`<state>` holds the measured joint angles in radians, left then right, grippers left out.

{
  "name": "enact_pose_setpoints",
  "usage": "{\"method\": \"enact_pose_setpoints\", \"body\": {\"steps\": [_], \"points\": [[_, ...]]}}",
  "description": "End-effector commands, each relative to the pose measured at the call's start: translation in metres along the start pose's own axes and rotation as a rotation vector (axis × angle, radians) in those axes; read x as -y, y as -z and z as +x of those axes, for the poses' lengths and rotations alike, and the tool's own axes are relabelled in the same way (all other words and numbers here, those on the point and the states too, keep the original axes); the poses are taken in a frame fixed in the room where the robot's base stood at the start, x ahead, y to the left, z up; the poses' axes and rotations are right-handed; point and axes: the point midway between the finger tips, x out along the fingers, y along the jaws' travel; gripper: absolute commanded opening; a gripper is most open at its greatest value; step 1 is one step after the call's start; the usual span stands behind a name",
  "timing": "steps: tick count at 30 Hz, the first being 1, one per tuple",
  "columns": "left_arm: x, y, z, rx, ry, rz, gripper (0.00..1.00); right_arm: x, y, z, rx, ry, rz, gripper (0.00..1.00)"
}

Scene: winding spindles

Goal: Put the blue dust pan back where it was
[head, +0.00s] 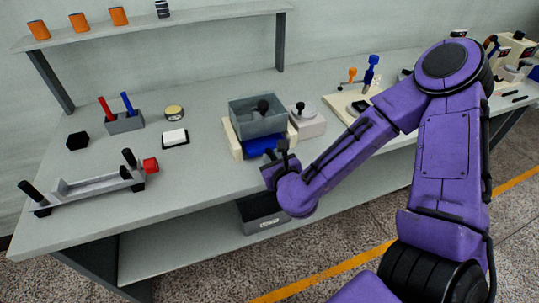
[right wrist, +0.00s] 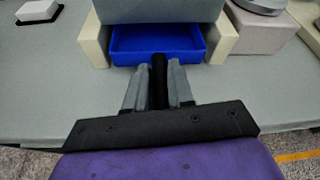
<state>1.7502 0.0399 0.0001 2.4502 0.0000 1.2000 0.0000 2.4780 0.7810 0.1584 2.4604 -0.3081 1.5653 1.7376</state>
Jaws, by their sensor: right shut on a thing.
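The blue dust pan (head: 257,146) is a shallow tray partly under the grey translucent box (head: 257,117), between two cream supports. In the right wrist view the pan (right wrist: 133,44) lies level, its front part showing and its rear hidden under the box. Its black handle (right wrist: 159,70) points toward me. My right gripper (head: 282,160) is at the front of the pan; in the right wrist view its fingers (right wrist: 158,88) are shut on the handle. My left gripper is not in view.
A cream support (right wrist: 93,40) stands close on either side of the pan. A pale block with a round grey top (head: 304,121) is right of the box. A white block on a dark pad (head: 175,137) and a metal winding stand (head: 90,185) are left. The bench front is clear.

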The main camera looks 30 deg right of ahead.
Motion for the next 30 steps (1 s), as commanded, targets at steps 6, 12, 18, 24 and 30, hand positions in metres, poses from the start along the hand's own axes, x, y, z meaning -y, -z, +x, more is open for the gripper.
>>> {"method": "enact_pose_setpoints", "body": {"steps": [6, 12, 18, 24, 30], "points": [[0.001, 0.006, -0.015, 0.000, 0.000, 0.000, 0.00, 0.004, -0.016, 0.038, -0.001, 0.003, -0.003, 0.00], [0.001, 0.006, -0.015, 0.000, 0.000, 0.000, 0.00, 0.002, -0.008, 0.038, 0.000, 0.001, 0.000, 0.00], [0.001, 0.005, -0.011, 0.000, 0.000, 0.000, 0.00, 0.001, -0.004, 0.040, 0.000, 0.001, 0.000, 0.00], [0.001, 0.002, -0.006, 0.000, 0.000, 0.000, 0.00, 0.000, 0.001, 0.042, 0.000, 0.001, 0.000, 0.00], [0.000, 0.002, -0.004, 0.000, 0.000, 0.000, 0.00, 0.000, 0.003, 0.042, 0.000, 0.001, 0.000, 0.00]]}}
